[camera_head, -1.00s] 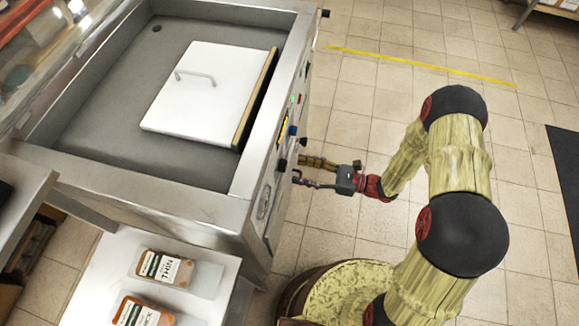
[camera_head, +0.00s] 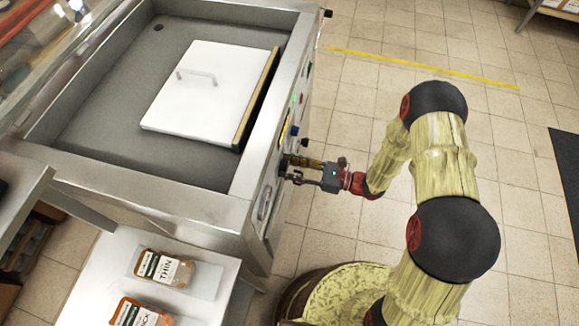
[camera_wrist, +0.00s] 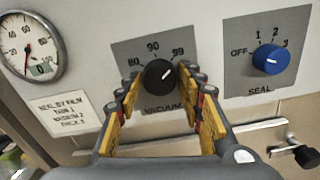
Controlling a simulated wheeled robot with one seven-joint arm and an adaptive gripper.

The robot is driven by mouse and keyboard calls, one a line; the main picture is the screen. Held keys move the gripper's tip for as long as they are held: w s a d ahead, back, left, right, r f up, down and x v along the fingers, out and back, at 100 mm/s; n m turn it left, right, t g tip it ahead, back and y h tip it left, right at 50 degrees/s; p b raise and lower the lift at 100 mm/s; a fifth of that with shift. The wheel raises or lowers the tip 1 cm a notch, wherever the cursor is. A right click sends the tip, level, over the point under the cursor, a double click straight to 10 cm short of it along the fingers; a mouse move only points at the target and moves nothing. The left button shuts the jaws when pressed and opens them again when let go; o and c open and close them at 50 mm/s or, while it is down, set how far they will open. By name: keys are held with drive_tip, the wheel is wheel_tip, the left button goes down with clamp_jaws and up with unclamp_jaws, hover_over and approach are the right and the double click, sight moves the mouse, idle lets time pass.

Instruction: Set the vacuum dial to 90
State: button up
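The black vacuum dial (camera_wrist: 158,73) is on the machine's front panel in the wrist view, on a grey plate marked 80, 90 and 99. A small pale mark shows on its face, seeming to point up and right, toward the 99 side; the exact setting is hard to read. My gripper (camera_wrist: 161,88) is open, one yellow-padded finger on each side below the dial, with no clear contact. In the head view my gripper (camera_head: 287,170) is close to the machine's front (camera_head: 269,192), and the dial is hard to make out there.
A blue seal knob (camera_wrist: 271,59) sits right of the dial, and a round gauge (camera_wrist: 29,47) left. A metal bar (camera_wrist: 240,131) and black knob (camera_wrist: 306,156) lie below. In the head view, a side shelf (camera_head: 88,277) holds labelled packs. The floor at right is open.

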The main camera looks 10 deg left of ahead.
drive_tip(key=c, duration=0.6)
drive_tip(key=shift+c, duration=0.7)
drive_tip(key=n+b, duration=0.2)
drive_tip(key=n, duration=0.7)
drive_tip(key=shift+n, duration=0.3)
drive_tip(key=o, duration=1.2)
drive_tip(key=shift+c, duration=0.2)
